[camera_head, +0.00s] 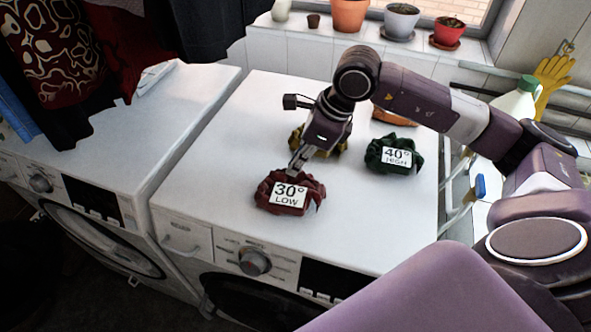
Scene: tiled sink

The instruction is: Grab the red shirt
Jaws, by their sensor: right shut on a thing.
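A crumpled dark red shirt (267,196) with a white "30° LOW" label lies on top of the right-hand white machine, close to its front edge. My right gripper (293,171) comes down from above and behind, and its fingertips are shut on the back top edge of the red shirt. The shirt appears to rest on the machine top. My left gripper is not in view.
A green cloth bundle (416,160) labelled "40° HIGH" lies right of the red shirt. A yellow bundle (330,147) is partly hidden behind my right gripper, and an orange one (396,117) lies farther back. Dark clothes hang over the left machine (160,118).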

